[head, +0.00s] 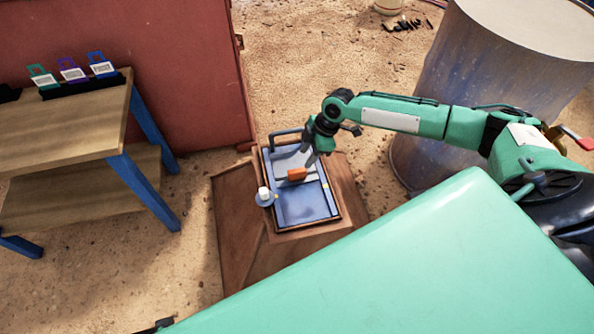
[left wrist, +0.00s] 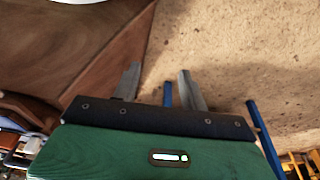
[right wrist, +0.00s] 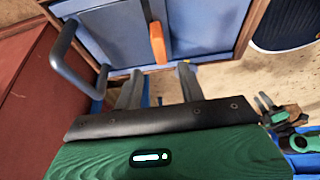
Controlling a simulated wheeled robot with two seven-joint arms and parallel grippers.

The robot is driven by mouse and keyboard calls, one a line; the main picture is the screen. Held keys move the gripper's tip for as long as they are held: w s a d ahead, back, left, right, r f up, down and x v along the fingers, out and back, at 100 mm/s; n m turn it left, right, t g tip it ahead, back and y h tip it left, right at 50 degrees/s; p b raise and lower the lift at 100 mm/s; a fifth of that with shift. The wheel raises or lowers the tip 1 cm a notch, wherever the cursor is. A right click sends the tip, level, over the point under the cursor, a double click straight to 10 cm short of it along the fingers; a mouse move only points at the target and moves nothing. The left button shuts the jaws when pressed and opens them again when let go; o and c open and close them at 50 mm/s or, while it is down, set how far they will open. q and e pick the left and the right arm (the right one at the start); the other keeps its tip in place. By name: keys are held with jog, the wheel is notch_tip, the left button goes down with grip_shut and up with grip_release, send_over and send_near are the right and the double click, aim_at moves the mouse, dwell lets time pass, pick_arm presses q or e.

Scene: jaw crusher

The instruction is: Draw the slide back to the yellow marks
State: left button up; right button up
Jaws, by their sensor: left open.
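The slide is a light blue-grey plate (head: 287,160) in the far half of a blue tray (head: 305,208), with an orange handle (head: 296,174) at its near edge. A small yellow mark (head: 325,186) shows on the tray's right rim, nearer than the handle. My right gripper (head: 312,156) is above the slide, close to the handle. In the right wrist view its fingers (right wrist: 160,85) are apart and empty, with the orange handle (right wrist: 158,44) just beyond their tips. Contact is not visible. My left gripper (left wrist: 160,82) is open and empty over the sandy ground.
The tray sits on a brown pedestal (head: 238,210). A grey loop handle (head: 285,134) stands at its far end, and a white knob (head: 263,193) at its left side. A wooden table (head: 85,130) stands left, a large drum (head: 440,110) right. A green panel (head: 400,270) fills the front.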

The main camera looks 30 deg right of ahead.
aim_at(297, 170)
jog(key=x, duration=0.8)
jog(key=shift+a+f+b, duration=0.15)
jog(key=shift+f+b, duration=0.15)
jog(key=shift+f, duration=0.05)
pick_arm(q)
jog(key=shift+r, duration=0.75)
pick_arm(e)
grip_shut()
